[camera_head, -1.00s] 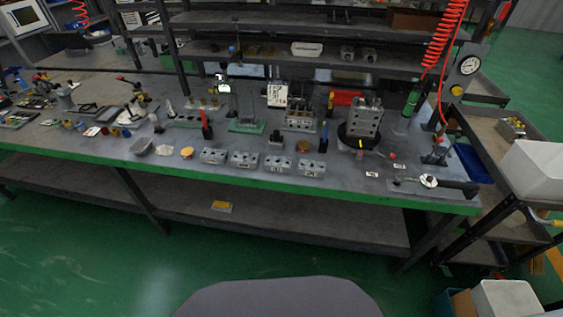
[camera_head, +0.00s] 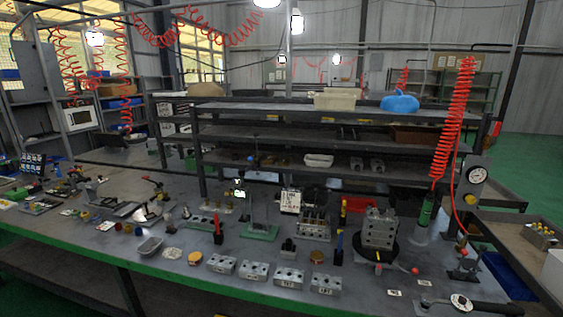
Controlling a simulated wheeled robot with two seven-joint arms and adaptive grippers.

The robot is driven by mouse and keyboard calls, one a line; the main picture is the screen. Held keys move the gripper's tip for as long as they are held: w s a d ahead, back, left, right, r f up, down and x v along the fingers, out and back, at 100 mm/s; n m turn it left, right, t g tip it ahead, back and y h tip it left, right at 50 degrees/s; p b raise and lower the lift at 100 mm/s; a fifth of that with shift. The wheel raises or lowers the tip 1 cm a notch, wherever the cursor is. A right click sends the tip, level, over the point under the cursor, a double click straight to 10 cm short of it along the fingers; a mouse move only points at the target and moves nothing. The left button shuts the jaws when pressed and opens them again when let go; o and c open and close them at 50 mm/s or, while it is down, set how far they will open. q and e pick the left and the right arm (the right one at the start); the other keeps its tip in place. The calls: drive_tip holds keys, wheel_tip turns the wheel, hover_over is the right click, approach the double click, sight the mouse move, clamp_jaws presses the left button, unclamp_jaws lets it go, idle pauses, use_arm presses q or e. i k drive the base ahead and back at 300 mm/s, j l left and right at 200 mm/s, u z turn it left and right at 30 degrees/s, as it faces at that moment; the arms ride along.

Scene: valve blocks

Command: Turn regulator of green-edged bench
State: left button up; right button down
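The green-edged bench (camera_head: 190,277) runs across the lower part of the head view, with its green front edge toward me. At its right end a grey post carries a round white dial gauge (camera_head: 477,175). Just below the dial is a small yellow regulator knob (camera_head: 470,199). A red coiled hose (camera_head: 452,110) hangs down beside the post on its left. Neither of my grippers shows in the view. Nothing touches the knob.
Several metal valve blocks (camera_head: 257,270) stand in a row near the front edge. A larger block (camera_head: 380,229) sits on a black round base. A wrench-like tool (camera_head: 462,303) lies at the front right corner. A shelf rack (camera_head: 300,135) rises behind the bench.

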sight(470, 199)
drive_tip(key=z, duration=1.4)
drive_tip(key=i+u, duration=0.1)
drive_tip(key=i, duration=0.3)
drive_tip(key=i+l+u, duration=0.1)
drive_tip(key=i, duration=0.35)
